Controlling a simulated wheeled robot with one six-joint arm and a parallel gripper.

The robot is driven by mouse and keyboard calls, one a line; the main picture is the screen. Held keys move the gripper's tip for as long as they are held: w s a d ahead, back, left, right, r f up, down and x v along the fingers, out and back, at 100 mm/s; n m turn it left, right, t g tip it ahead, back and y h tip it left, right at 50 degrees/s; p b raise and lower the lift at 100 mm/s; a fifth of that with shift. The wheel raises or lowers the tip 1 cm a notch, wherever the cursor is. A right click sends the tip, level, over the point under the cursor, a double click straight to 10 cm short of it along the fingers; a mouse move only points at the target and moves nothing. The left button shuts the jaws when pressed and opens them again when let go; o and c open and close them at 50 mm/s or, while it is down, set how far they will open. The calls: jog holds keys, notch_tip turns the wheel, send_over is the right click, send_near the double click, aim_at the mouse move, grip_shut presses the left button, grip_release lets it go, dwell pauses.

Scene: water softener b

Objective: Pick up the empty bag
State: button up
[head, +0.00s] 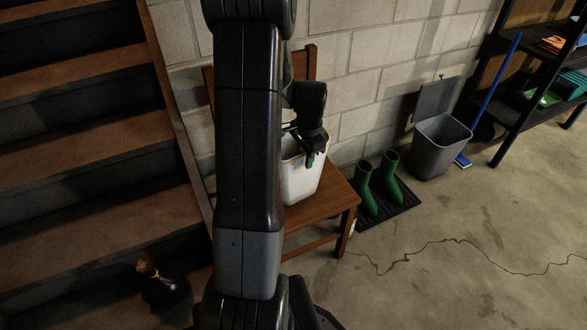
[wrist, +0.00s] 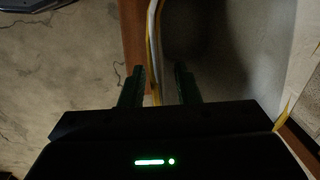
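The bag (head: 303,184) looks like a white, open-topped container standing upright on a wooden chair (head: 338,196), partly hidden behind my arm in the head view. In the wrist view, its pale wall with yellow edging (wrist: 153,45) runs between my fingers, and its shaded interior (wrist: 205,50) appears empty where visible. My gripper (head: 309,158) is at the bag's rim. In the wrist view, the green fingertips of my gripper (wrist: 159,70) are apart, one on each side of the rim, with gaps beside it.
Green boots (head: 378,183) stand on a dark mat right of the chair. A grey bin (head: 438,147), blue broom (head: 490,95) and dark shelf (head: 535,65) stand farther right. Wooden stairs (head: 90,140) rise at left. Cracked concrete floor (head: 450,240) is clear at front right.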

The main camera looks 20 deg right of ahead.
aim_at(304, 170)
notch_tip(304, 170, down, 3)
jog(key=shift+w+a+f, duration=0.1)
grip_shut()
